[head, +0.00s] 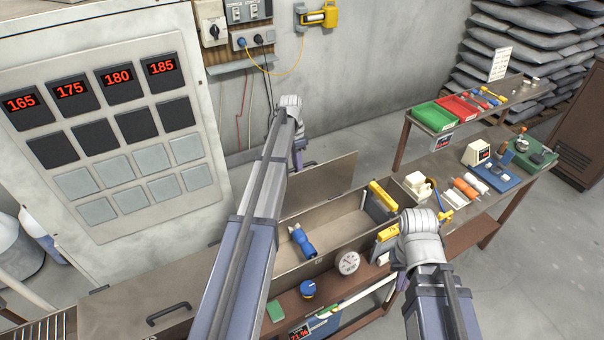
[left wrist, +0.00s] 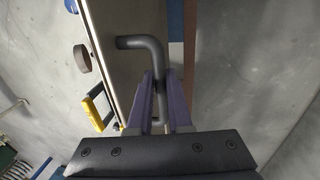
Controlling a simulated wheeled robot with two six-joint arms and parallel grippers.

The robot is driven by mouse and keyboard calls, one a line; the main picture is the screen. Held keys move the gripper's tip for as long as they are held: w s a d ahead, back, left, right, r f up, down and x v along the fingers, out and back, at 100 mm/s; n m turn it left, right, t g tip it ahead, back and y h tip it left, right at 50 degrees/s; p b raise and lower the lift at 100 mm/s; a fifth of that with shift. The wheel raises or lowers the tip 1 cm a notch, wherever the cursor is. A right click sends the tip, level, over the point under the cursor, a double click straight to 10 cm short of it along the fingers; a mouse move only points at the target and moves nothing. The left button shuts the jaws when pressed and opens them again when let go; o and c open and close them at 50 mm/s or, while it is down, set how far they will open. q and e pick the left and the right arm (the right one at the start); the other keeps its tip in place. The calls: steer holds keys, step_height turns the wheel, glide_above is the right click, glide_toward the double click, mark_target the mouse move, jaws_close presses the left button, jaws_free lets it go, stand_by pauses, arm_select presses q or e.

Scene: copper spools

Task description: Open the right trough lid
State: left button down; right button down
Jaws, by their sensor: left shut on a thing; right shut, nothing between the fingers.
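The right trough lid (head: 325,183) stands raised along the back edge of the right trough (head: 345,234), whose inside lies uncovered. My left gripper (head: 299,158) is behind the raised lid at its left part. In the left wrist view, my left gripper (left wrist: 161,88) is shut on the lid's dark bent handle (left wrist: 142,43). The head view hides this grip behind the arm and lid. My right gripper (head: 402,282) is shut and empty, low in front of the trough's right end, partly hidden by its own wrist.
The left trough lid (head: 125,303) lies closed with a dark handle (head: 168,313). A blue fitting (head: 302,241) is in the open trough. A dial gauge (head: 348,262) is on its front. A control cabinet (head: 100,120) stands left. The bench at right holds spools (head: 466,188) and bins (head: 434,116).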

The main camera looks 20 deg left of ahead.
arm_select(q)
steer(key=shift+w+a+f, duration=0.1)
steer(key=shift+w+a, duration=0.35)
steer(key=c, duration=0.8)
jaws_free()
steer(key=shift+c, duration=0.2)
steer(key=shift+d, duration=0.1)
